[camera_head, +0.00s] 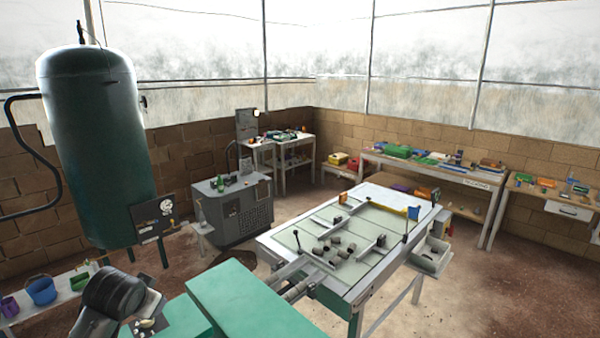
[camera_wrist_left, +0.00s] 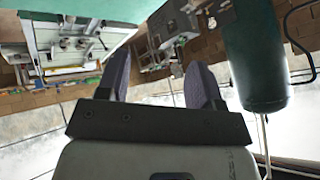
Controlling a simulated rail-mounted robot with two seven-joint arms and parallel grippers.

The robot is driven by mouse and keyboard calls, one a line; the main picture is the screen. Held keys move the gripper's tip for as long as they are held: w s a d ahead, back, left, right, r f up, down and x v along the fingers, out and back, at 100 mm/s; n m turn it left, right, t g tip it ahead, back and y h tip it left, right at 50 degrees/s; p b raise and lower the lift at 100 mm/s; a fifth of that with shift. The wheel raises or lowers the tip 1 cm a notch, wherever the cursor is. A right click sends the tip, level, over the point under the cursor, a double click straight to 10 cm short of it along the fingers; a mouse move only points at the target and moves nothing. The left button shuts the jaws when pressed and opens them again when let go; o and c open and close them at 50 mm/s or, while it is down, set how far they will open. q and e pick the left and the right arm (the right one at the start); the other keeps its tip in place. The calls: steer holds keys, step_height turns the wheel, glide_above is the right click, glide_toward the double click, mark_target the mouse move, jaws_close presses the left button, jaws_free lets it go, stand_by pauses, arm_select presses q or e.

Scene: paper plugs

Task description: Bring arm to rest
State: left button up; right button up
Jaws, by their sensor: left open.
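My left gripper (camera_wrist_left: 160,72) shows in the left wrist view with its two dark fingers spread apart and nothing between them. It is in free air, and the room appears upside down behind it. In the head view a dark rounded part of my left arm (camera_head: 115,293) is at the lower left, beside a green surface; the fingers cannot be made out there. My right gripper is in neither view.
A large green tank (camera_head: 100,150) stands at the left; it also shows in the left wrist view (camera_wrist_left: 254,60). A grey cabinet (camera_head: 235,208) stands behind the work table. Benches with coloured items (camera_head: 430,163) line the back wall. Bare floor (camera_head: 470,295) is at the right.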

arm_select(q)
steer(key=s+d+f+t+h+p, duration=0.1)
steer(key=s+d+t+p, duration=0.3)
steer(key=s+d, duration=1)
steer(key=s+f+g+p, duration=0.1)
steer(key=s+f, duration=0.4)
steer(key=s, duration=0.5)
steer(key=s+d+f+g+h+p, duration=0.1)
steer(key=s+f+g, duration=0.3)
steer(key=s, duration=0.6)
steer(key=s+f+n+g+p, duration=0.1)
steer(key=s+f+g+p, duration=0.2)
steer(key=s+f, duration=0.4)
steer(key=s, duration=0.2)
steer(key=shift+s+d+f+h, duration=0.15)
steer(key=shift+s+f+h, duration=0.25)
